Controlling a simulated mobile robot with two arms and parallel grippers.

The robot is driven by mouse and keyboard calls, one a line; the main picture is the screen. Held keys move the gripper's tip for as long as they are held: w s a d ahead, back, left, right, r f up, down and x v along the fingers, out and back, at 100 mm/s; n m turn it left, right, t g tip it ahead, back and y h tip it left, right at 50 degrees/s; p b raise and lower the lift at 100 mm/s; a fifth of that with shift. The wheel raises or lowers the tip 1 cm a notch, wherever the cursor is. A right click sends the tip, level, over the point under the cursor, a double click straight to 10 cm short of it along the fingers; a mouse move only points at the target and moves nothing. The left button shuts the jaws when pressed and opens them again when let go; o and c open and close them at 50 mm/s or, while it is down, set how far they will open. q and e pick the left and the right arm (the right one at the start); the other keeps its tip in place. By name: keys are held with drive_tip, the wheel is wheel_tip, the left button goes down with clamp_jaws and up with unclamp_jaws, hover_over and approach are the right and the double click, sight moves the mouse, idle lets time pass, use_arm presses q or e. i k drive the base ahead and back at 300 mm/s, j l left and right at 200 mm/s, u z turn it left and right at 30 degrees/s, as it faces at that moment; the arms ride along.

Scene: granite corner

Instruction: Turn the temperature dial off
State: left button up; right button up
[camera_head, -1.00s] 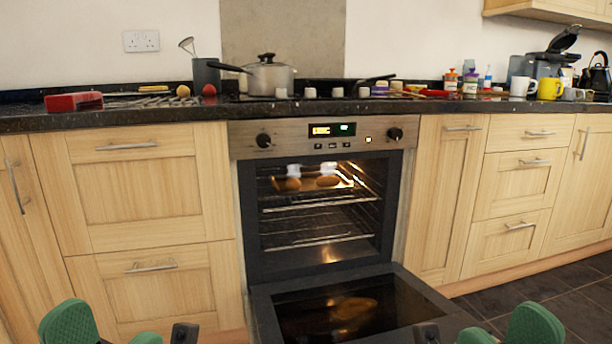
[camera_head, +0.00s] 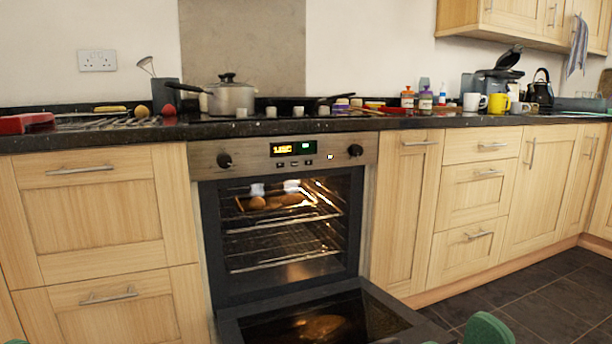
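The oven (camera_head: 281,225) has two black dials on its steel control panel. The left dial (camera_head: 224,160) and the right dial (camera_head: 355,150) sit on either side of a lit display (camera_head: 292,148). I cannot tell which dial sets the temperature, and their marks are too small to read. The oven light is on, and the oven door (camera_head: 375,310) hangs open. A sliver of green shows at the bottom left. The fingers of both grippers are out of view.
A tray (camera_head: 300,201) with brown food sits on an upper oven rack. A pot (camera_head: 230,97) stands on the hob above. The open door sticks out low before the oven. Dark floor (camera_head: 540,300) is clear at the right. Wooden cabinets (camera_head: 100,225) flank the oven.

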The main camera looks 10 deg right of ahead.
sight(354, 150)
drive_tip(key=i+j, duration=0.1)
drive_tip(key=i, duration=0.75)
drive_tip(key=i+j+z, duration=0.15)
drive_tip(key=i, duration=0.7)
